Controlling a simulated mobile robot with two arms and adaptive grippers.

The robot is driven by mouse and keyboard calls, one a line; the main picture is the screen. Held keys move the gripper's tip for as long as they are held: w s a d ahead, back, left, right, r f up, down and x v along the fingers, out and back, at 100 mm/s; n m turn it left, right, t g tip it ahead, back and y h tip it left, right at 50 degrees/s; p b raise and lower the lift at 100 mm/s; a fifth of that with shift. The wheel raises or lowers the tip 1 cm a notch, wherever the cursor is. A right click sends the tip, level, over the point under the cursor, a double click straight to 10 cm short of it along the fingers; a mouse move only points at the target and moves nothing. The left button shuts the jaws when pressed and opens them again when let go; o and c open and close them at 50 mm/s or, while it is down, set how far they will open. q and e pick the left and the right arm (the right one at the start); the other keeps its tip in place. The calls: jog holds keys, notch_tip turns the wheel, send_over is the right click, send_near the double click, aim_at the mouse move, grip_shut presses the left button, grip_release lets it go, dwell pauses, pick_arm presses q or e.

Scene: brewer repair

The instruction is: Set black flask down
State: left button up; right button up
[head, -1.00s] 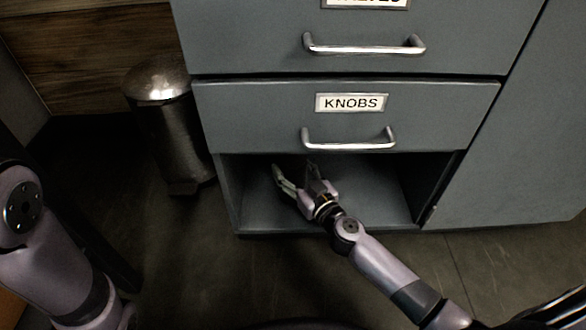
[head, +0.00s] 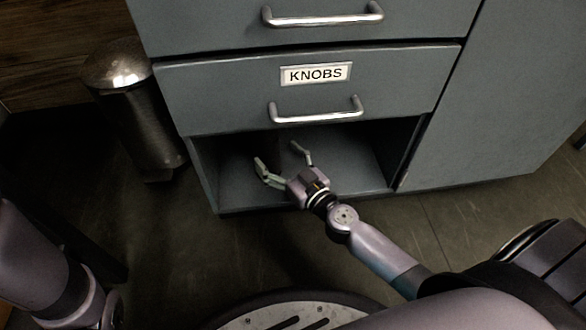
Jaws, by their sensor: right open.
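My right gripper (head: 279,156) is open, its two fingers spread apart. It reaches into the low open compartment (head: 235,190) of the grey cabinet, under the drawer labelled KNOBS. I cannot make out the black flask; the inside of the compartment behind the fingers is very dark. Part of my left arm shows at the lower left, but its gripper is out of view.
The KNOBS drawer (head: 220,95) is shut and hangs over the compartment, with a metal bar handle (head: 316,112). A metal bin (head: 130,110) stands left of the cabinet. The dark floor (head: 255,245) before the cabinet is clear.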

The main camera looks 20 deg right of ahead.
jog(key=b+v, duration=0.1)
jog(key=v, duration=0.5)
jog(key=shift+s, duration=0.15)
dwell(0.3)
